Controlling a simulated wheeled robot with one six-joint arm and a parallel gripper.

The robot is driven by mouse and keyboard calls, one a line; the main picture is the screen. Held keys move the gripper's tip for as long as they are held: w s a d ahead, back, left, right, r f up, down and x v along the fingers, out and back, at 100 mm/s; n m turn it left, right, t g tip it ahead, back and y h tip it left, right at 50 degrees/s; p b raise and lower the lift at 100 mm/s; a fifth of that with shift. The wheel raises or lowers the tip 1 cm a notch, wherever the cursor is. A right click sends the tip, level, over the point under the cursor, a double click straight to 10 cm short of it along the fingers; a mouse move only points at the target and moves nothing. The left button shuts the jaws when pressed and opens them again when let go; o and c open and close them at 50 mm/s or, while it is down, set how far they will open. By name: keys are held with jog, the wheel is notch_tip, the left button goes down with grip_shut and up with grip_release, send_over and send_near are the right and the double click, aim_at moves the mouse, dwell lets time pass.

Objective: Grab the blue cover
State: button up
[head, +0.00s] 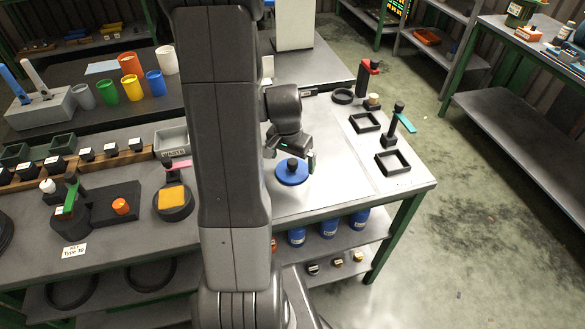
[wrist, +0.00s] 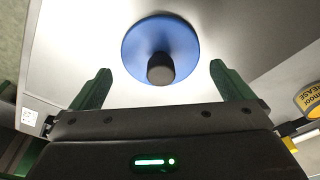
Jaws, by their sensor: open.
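The blue cover (head: 291,173) is a round blue disc with a black knob on top. It lies on the light sheet of the bench, right of my arm in the head view. In the wrist view the blue cover (wrist: 133,48) is ahead of the fingers, with its black knob (wrist: 160,69) pointing toward the camera. My gripper (head: 291,158) is open and close above the cover. In the wrist view my gripper (wrist: 155,82) has its two green fingers spread to either side of the knob, with nothing between them touching.
Black square frames (head: 393,162) and a black post with a teal lever (head: 399,117) stand to the right. A black dish with an orange pad (head: 173,201) is left of my arm. Blue containers (head: 328,228) sit on the shelf below. The sheet around the cover is clear.

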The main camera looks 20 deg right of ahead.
jog(key=shift+w+d+f, duration=0.1)
jog(key=shift+w+f, duration=0.05)
jog(key=shift+f, duration=0.55)
jog(key=shift+w+d+f, duration=0.1)
jog(key=shift+f, duration=0.6)
jog(key=shift+c, duration=0.4)
jog(key=c, duration=0.9)
